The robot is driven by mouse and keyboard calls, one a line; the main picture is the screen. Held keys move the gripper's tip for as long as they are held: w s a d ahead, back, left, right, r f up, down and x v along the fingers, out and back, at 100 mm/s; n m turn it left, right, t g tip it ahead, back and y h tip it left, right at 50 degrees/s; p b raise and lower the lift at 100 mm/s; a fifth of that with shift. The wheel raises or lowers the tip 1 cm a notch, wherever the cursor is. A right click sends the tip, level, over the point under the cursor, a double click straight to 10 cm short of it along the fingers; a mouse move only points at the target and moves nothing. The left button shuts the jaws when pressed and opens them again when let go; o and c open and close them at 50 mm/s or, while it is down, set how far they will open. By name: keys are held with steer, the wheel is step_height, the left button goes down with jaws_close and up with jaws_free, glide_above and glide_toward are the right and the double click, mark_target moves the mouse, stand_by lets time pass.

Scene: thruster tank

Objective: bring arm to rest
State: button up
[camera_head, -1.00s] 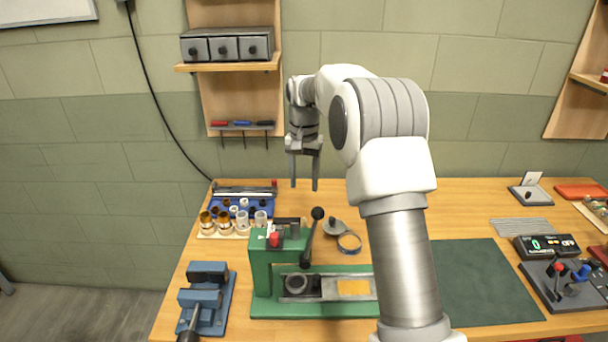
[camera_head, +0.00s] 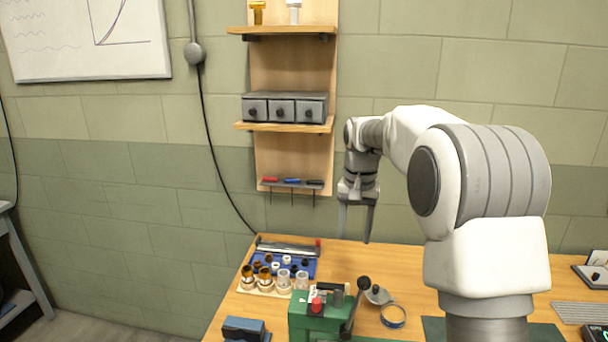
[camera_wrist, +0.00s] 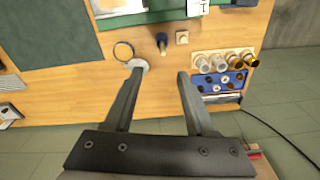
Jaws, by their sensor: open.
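My gripper (camera_head: 356,222) is open and empty, with its two fingers pointing down above the back of the wooden workbench (camera_head: 228,312). In the wrist view my gripper (camera_wrist: 158,75) shows its two grey fingers spread apart with nothing between them. My white and grey arm (camera_head: 487,235) reaches from the lower right of the head view toward the back wall, bent at the elbow. The gripper touches nothing that I can see.
A green press (camera_head: 318,318) with a dark lever stands on the bench, with a ring (camera_head: 393,315) right of it. A blue tray (camera_head: 302,265) and vials (camera_head: 265,278) lie at the back left. Wall shelves (camera_head: 284,127) stand close behind the gripper.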

steer(key=s+r+n+t, duration=0.1)
steer(key=s+r, duration=0.5)
steer(key=s, duration=0.3)
steer(key=s+f+n+t, duration=0.2)
steer(key=s+n+t, duration=0.1)
steer(key=s, duration=2)
steer(key=shift+s+n+t, duration=0.2)
steer(key=shift+n+t, duration=0.1)
steer(key=shift+t, duration=0.1)
steer(key=shift+d+f, duration=0.1)
